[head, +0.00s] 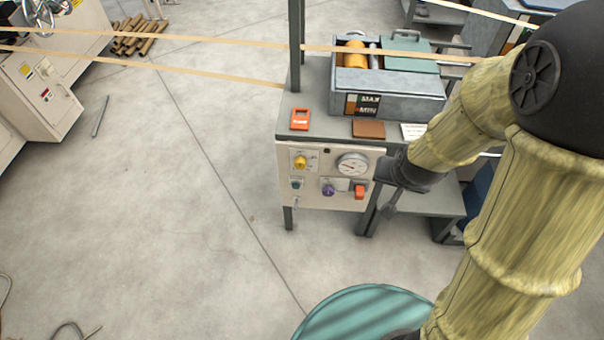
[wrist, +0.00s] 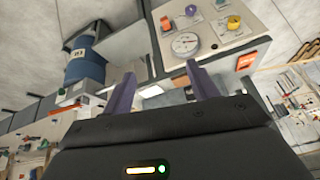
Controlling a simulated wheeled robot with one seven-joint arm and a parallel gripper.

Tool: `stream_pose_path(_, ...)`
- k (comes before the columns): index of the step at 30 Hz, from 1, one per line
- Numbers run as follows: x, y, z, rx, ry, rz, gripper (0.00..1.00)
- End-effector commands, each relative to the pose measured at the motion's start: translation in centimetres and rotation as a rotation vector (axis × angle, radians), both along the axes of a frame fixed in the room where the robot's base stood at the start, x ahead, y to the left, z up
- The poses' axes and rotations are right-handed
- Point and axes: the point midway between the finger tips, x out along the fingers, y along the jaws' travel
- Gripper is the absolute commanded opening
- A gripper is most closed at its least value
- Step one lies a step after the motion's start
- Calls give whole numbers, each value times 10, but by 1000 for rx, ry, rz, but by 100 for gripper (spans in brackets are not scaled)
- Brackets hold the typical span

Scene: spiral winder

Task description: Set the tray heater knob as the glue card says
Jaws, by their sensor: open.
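A pale control panel (head: 318,203) on the front of the grey stand carries a yellow knob (head: 300,162), a purple knob (head: 328,190), a round dial gauge (head: 352,163) and an orange-red switch (head: 360,191). I cannot read which knob is the tray heater's. In the wrist view the yellow knob (wrist: 234,22), purple knob (wrist: 191,10) and gauge (wrist: 185,43) show beyond the fingers. A white card (head: 412,131), partly behind my arm, lies on the stand top; its text is unreadable. My gripper (wrist: 163,84) is open and empty, right of the panel, apart from the knobs.
A blue drum (wrist: 84,68) stands nearby.

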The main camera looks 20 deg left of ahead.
Motion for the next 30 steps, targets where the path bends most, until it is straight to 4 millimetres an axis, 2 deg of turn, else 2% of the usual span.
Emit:
stream_pose_path(1, 8, 16, -35, -2, -28, 8, 59)
stream_pose_path(9, 45, 82, -133, -39, -250, 12, 59)
stream_pose_path(15, 55, 128, -197, -93, -461, 45, 59)
stream_pose_path(20, 52, 165, -239, -138, -660, 100, 59)
stream_pose_path(24, 40, 199, -269, -167, -856, 169, 59)
stream_pose_path(27, 26, 221, -282, -176, -996, 224, 59)
stream_pose_path(30, 14, 237, -286, -176, -1101, 264, 59)
